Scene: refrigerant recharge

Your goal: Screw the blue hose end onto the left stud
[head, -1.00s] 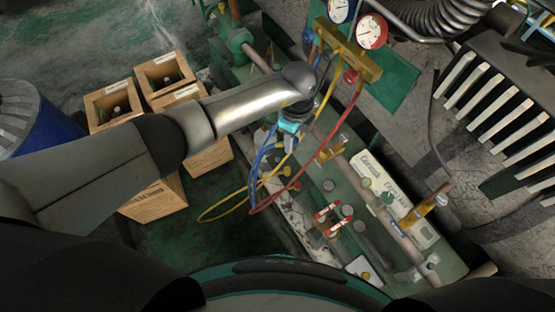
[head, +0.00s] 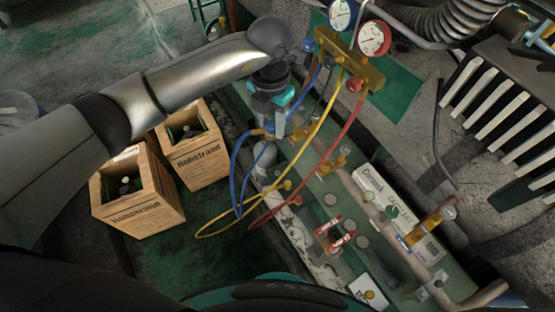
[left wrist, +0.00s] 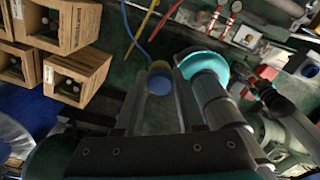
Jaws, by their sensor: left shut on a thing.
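The blue hose (head: 235,180) hangs in a loop from the gauge manifold. My left gripper (head: 270,130) points down and is shut on its blue end. In the left wrist view that end (left wrist: 160,83) shows as a blue cap with a brass-coloured rim between the fingers. The hose end is held in the air, left of the brass fitting (head: 333,160) on the pipe, which looks like the left stud. A second brass fitting (head: 428,226) stands farther right on the pipe. The hose end is apart from both. My right gripper is out of view.
The gauge manifold (head: 350,60) stands behind, with yellow (head: 325,120) and red (head: 345,130) hoses draped close to the gripper. Wooden crates (head: 140,205) stand at the left.

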